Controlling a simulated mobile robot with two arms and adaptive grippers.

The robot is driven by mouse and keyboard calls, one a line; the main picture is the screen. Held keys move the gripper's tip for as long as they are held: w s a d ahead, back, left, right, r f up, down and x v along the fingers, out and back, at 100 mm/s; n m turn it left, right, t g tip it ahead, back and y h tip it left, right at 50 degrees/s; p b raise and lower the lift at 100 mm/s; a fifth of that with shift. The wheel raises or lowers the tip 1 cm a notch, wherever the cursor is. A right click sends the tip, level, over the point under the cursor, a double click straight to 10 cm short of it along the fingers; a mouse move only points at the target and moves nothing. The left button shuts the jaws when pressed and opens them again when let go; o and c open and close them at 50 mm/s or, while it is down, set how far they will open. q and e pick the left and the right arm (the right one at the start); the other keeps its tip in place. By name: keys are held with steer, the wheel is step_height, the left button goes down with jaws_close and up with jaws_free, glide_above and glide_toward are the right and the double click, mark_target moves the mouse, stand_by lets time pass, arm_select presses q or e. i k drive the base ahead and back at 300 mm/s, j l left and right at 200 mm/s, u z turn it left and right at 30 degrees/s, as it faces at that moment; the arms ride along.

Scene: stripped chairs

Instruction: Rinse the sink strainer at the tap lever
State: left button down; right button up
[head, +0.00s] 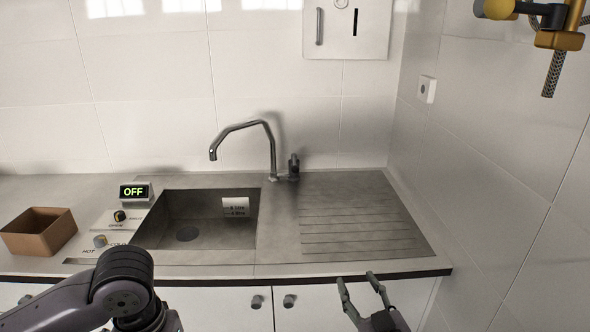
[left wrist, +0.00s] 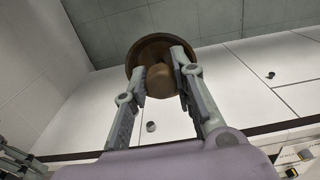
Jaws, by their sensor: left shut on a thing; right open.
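The sink strainer (left wrist: 148,48) is a brown round disc with a knob (left wrist: 160,82), seen in the left wrist view. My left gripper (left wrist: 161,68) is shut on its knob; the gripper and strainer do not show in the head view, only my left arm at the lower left. The tap (head: 268,140) is a grey bent spout over the sink (head: 225,236). The dark tap lever (head: 293,166) stands upright just right of the tap's foot. My right gripper (head: 356,278) is open and empty at the counter's front edge, below the drainboard.
A ribbed drainboard (head: 362,215) lies clear right of the sink. Left of the sink are a display reading OFF (head: 134,191), two knobs (head: 119,216) and a brown open box (head: 38,234). A white wall panel (head: 346,30) hangs above. A yellow fixture (head: 560,38) hangs upper right.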

mark_target(295, 168)
steer(key=i+j, duration=0.15)
steer(key=i, duration=0.35)
steer(key=i+j, duration=0.15)
steer(key=i, duration=0.3)
steer(key=i+j, duration=0.1)
steer(key=i, duration=0.4)
